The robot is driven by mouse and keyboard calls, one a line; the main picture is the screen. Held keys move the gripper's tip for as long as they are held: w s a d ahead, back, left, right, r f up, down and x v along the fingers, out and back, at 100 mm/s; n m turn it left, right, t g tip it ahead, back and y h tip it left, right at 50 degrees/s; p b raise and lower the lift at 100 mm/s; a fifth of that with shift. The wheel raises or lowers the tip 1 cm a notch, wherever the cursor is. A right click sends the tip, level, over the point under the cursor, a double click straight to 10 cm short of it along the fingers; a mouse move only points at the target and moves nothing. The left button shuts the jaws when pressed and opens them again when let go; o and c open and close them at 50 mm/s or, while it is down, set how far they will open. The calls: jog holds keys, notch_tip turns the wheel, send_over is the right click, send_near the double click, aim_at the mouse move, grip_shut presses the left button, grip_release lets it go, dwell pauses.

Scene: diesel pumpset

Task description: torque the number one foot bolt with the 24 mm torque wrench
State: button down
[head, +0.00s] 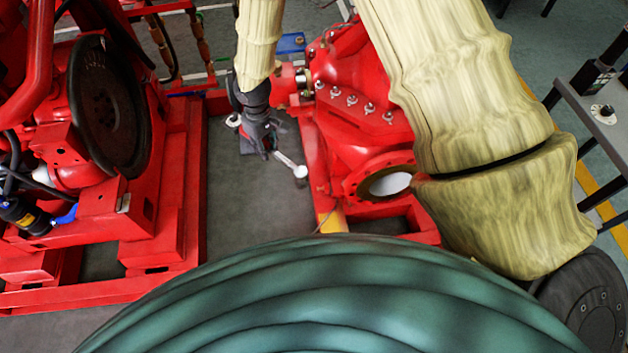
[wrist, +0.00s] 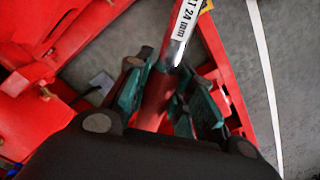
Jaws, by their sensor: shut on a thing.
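My gripper (head: 262,138) hangs from my sleeved arm in the gap between the red engine and the red pump. It is shut on the 24 mm torque wrench. The wrench's silver end (head: 288,163) sticks out to the lower right of the gripper, close to the pump's base rail. In the wrist view, my gripper's green-padded fingers (wrist: 164,95) close around the wrench's red handle, and the silver shaft with its "24 mm" label (wrist: 184,30) runs up out of the frame. The wrench's far end is out of that view. I cannot tell which bolt is number one.
The red pump (head: 345,95) with several flange bolts stands right of the gripper. The engine's black flywheel (head: 108,105) and red base frame (head: 180,190) are to the left. Grey floor (head: 235,200) shows between them. A grey table (head: 605,110) stands at the right edge.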

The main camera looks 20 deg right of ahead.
jog(key=w+d+f+n+b, duration=0.2)
jog(key=d+f+b, duration=0.4)
jog(key=f+b, duration=0.3)
jog(key=w+d+f+n+b, duration=0.3)
jog(key=d+f+b, duration=0.3)
jog(key=f, duration=1)
jog(key=w+d+f+n+b, duration=0.2)
jog(key=d+f+n+b, duration=0.3)
jog(key=f+b, duration=0.7)
jog(key=shift+w+d+f, duration=0.2)
jog(key=shift+w+d, duration=0.2)
jog(key=shift+d, duration=0.35)
jog(key=shift+r+p, duration=0.1)
jog(key=shift+p, duration=0.25)
jog(key=s+f+n+p, duration=0.2)
jog(key=s+n+p, duration=0.1)
jog(key=s+n, duration=0.1)
jog(key=s+d+f+n+p, duration=0.1)
jog(key=s+f+n+p, duration=0.1)
jog(key=s+n, duration=0.3)
jog(key=shift+s+d+f+p, duration=0.3)
jog(key=shift+s+f+p, duration=0.05)
jog(key=shift+s+p, duration=0.55)
